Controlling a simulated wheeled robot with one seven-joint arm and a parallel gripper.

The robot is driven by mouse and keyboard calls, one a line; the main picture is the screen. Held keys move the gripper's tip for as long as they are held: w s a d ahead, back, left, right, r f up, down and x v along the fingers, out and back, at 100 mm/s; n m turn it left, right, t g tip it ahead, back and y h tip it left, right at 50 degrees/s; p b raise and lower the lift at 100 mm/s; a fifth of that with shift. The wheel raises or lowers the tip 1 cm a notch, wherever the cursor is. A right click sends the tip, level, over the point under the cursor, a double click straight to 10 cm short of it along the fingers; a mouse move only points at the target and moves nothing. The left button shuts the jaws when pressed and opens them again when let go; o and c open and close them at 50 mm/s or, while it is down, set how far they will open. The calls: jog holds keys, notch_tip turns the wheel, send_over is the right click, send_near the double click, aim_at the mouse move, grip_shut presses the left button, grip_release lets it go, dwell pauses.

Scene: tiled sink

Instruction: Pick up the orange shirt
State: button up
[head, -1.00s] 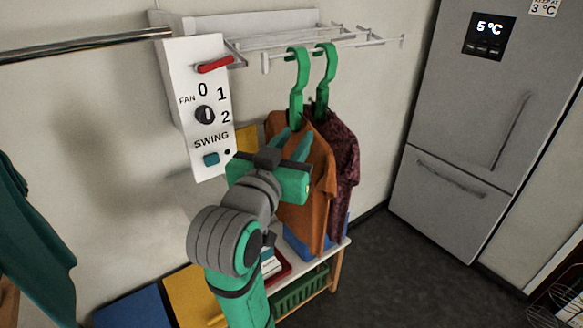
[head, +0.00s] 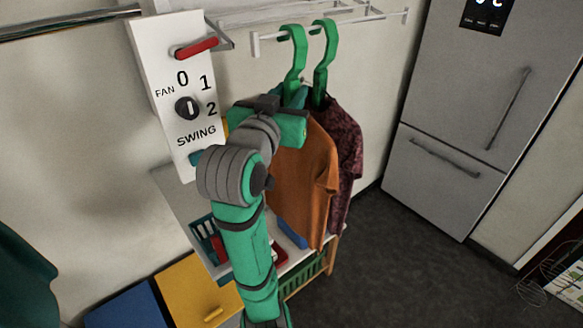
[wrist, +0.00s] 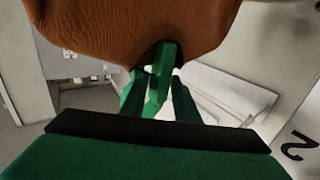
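The orange shirt (head: 304,182) hangs on a green hanger (head: 296,58) from the white rack, in front of a dark maroon shirt. In the head view my gripper (head: 297,97) is at the shirt's collar, just below the hanger's hook, and its fingers are partly hidden by my wrist. The wrist view shows the orange shirt (wrist: 135,25) across the top, with the green hanger neck (wrist: 163,65) coming out of its collar. My gripper's fingers (wrist: 156,95) stand on either side of the neck and look open; whether either touches it is unclear.
The maroon shirt (head: 340,150) hangs close behind on its own green hanger (head: 321,65). The white rack (head: 330,22) is overhead. A white fan panel (head: 180,95) stands left of my arm. Below is a shelf (head: 185,195) with trays. A grey fridge (head: 450,110) is right.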

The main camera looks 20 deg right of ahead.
jog(key=x, duration=0.5)
jog(key=shift+d, duration=0.1)
